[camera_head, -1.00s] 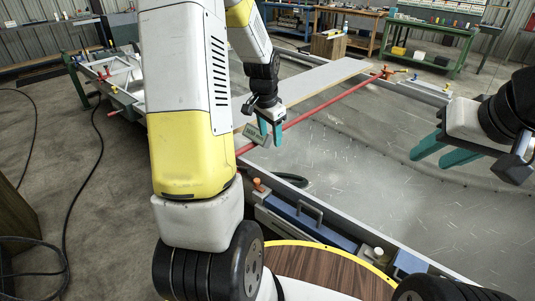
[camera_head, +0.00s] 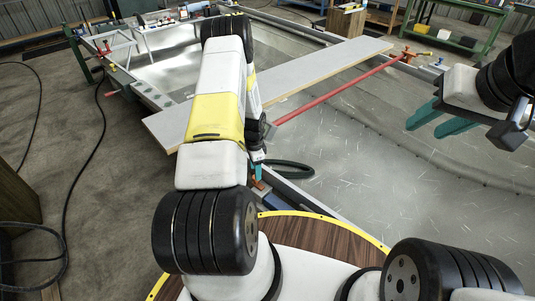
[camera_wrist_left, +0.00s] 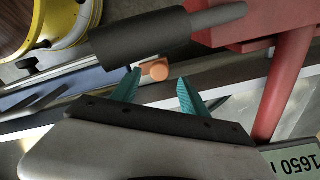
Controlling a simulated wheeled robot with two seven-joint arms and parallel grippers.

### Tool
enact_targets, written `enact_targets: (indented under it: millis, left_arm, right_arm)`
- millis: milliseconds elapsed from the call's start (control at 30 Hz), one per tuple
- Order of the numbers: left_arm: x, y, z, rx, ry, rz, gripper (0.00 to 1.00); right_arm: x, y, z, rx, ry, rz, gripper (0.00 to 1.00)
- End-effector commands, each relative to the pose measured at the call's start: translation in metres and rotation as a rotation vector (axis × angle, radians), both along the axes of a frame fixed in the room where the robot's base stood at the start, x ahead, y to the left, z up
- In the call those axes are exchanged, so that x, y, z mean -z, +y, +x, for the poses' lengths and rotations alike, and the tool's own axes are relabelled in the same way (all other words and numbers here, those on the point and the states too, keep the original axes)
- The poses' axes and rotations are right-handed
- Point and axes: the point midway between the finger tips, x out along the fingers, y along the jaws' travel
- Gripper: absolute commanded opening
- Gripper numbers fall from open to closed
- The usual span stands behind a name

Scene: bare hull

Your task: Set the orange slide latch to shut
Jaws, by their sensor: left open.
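The orange knob of the slide latch (camera_wrist_left: 156,70) shows in the left wrist view, just beyond and between my left fingertips. I cannot tell whether it touches a finger or how the latch is set. In the head view, a small orange patch (camera_head: 258,184) shows just below my left gripper (camera_head: 257,169), mostly hidden by my arm. My left gripper's teal fingers stand apart in the left wrist view (camera_wrist_left: 159,77), with nothing clamped between them. My right gripper (camera_head: 438,118) hangs over the hull at the right, its teal fingers apart and empty.
A red bar (camera_head: 340,92) and a long pale board (camera_head: 310,78) cross the hull. Close to my left gripper are a red block (camera_wrist_left: 258,20), a dark cylindrical grip (camera_wrist_left: 140,38) and a label plate (camera_wrist_left: 292,160).

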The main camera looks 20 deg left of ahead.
Motion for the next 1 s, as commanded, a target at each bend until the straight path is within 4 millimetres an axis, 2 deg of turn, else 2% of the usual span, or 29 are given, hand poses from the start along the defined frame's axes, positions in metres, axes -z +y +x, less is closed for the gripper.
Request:
enact_targets:
  millis: [33,200,567,833,1000]
  left_arm:
    - [0.009,0.0,-0.001,0.0,0.004,0.0,0.52]
    - [0.028,0.0,0.0,-0.002,0.001,-0.001,0.52]
    - [0.035,0.0,0.0,-0.002,0.0,0.0,0.52]
    - [0.035,0.0,0.0,-0.002,0.0,0.0,0.01]
    - [0.034,0.0,0.0,-0.002,0.0,0.0,0.0]
  right_arm:
    - [0.0,0.0,0.0,0.0,0.0,0.0,0.4]
    - [0.0,0.0,0.0,0.0,0.0,0.0,0.4]
    - [0.0,0.0,0.0,0.0,0.0,0.0,0.4]
    - [0.0,0.0,0.0,0.0,0.0,0.0,0.4]
    - [0.0,0.0,0.0,0.0,0.0,0.0,0.4]
